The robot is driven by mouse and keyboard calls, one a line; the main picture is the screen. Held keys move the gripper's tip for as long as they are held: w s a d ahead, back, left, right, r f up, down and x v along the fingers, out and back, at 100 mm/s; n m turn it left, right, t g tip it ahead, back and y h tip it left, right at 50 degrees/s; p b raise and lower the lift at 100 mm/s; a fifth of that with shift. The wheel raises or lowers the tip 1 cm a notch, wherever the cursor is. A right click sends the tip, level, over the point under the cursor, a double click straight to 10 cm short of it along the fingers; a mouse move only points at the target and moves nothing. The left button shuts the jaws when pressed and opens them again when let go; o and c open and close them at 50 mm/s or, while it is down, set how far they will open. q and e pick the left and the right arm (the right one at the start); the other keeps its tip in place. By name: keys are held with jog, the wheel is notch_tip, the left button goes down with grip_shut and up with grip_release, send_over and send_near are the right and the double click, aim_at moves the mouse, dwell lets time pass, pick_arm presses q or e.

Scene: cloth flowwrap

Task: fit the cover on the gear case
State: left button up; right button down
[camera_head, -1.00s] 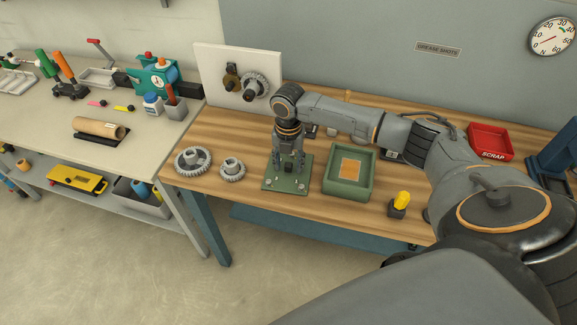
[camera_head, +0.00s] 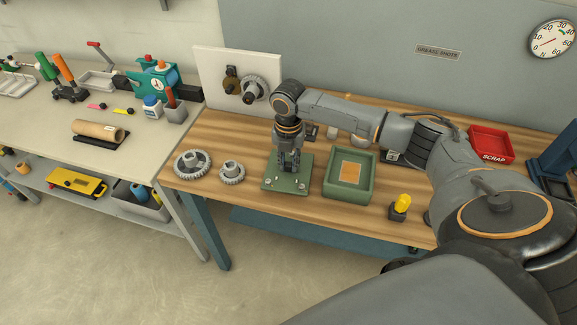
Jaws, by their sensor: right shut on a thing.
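The cover, a flat green plate (camera_head: 272,183) with small bolts near its corners, lies on the wooden bench. My right gripper (camera_head: 289,168) points straight down over its middle and is shut on the cover's small dark grip, which the fingers mostly hide. No clear gap shows under the plate. The gear case, a green open-topped box (camera_head: 368,180) with an orange square on its floor, stands just right of the cover, apart from it. My left gripper is not in view.
Two metal gears (camera_head: 193,163) lie left of the cover. A yellow-topped block (camera_head: 400,205) stands right of the case, near the front edge. A red scrap bin (camera_head: 490,144) is at back right. A white panel (camera_head: 210,80) with mounted gears stands behind.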

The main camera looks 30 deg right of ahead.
jog(key=s+a+r+b, duration=0.2)
jog(key=s+a+r, duration=0.3)
jog(key=a+r, duration=0.6)
jog(key=shift+s+a+r+b, duration=0.15)
jog(key=shift+a+r+b, duration=0.25)
jog(key=shift+a, duration=0.65)
jog(key=shift+f, duration=0.1)
